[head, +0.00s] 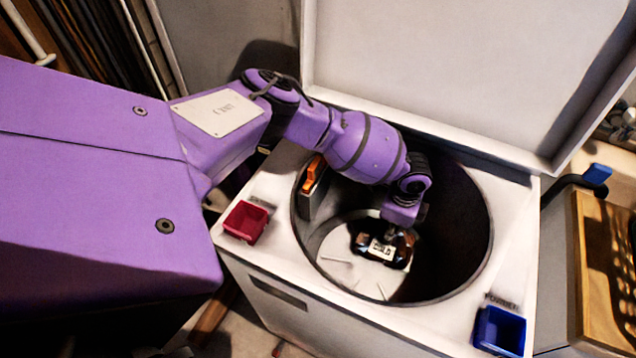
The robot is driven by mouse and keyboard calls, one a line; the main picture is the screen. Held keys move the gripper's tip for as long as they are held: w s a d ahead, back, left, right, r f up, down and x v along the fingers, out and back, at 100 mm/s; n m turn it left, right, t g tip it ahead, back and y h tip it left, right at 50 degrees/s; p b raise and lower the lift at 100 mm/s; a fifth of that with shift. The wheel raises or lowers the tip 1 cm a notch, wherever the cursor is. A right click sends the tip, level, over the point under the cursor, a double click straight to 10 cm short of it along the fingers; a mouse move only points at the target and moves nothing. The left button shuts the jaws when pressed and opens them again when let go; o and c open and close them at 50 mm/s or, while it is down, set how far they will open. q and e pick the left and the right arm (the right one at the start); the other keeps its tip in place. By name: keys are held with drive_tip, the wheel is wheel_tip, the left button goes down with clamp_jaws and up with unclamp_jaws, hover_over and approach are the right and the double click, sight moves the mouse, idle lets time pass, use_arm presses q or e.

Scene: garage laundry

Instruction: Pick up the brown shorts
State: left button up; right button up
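My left arm reaches from the left over the open top-loading washer (262,180) and down into its round drum (345,270). My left gripper (384,262) is low in the drum, dark with a white label, seen from above. Small brown patches show at its sides; I cannot tell whether they are the brown shorts or parts of the gripper. The fingertips are hard to make out, so whether it is open or shut is unclear. No other brown cloth is clearly visible; the drum's right side is in deep shadow. My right gripper is out of view.
The washer's white lid (460,75) stands raised behind the drum. A red cup (245,222) sits at the left front, a blue one (500,331) at the right front. An orange piece (314,174) is on the drum's left rim. A wooden board (597,290) is at right.

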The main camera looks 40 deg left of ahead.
use_arm(q)
drive_tip(key=shift+w+r, duration=0.1)
clamp_jaws()
drive_tip(key=shift+r, duration=0.1)
idle(0.3)
